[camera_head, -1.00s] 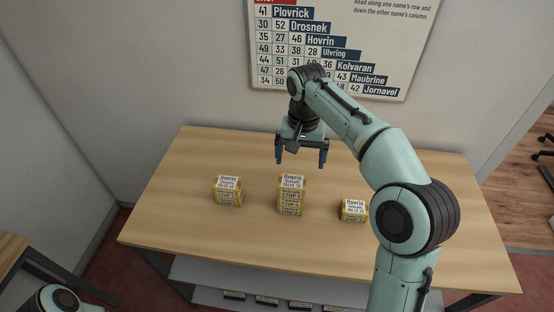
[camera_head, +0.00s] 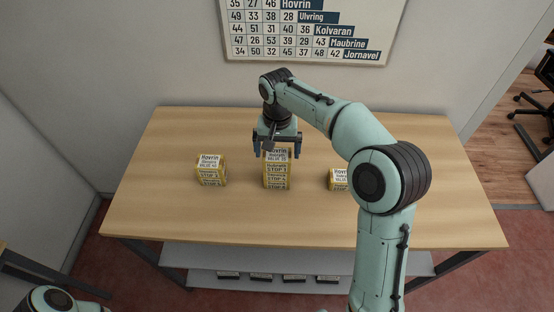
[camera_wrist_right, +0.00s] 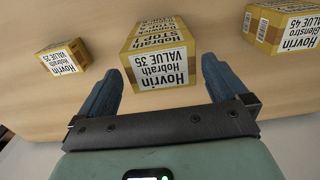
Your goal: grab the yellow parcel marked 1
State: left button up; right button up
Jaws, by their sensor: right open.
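The middle yellow parcel (camera_head: 276,178) stands upright on the table, the tallest of three; its front label seems to read STOP 1 above smaller lines. In the right wrist view this parcel (camera_wrist_right: 158,58) shows "Hovrin Hobrath VALUE 35" on its top. My right gripper (camera_head: 277,152) is open and empty at the top of this parcel, partly covering it in the head view. In the right wrist view its fingers (camera_wrist_right: 160,80) lie to either side of the parcel's near end, with gaps. My left gripper is out of view.
A yellow parcel (camera_head: 211,172) marked VALUE 45 stands to the left and a small one (camera_head: 338,180) marked VALUE 25 to the right, partly behind my right arm. The wooden table (camera_head: 160,215) is otherwise clear. A name chart (camera_head: 300,35) hangs on the wall.

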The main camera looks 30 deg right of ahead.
notch_tip(320, 180, down, 3)
jog(key=shift+r, duration=0.1)
jog(key=c, duration=0.9)
jog(key=shift+o, duration=0.2)
jog(key=shift+r, duration=0.1)
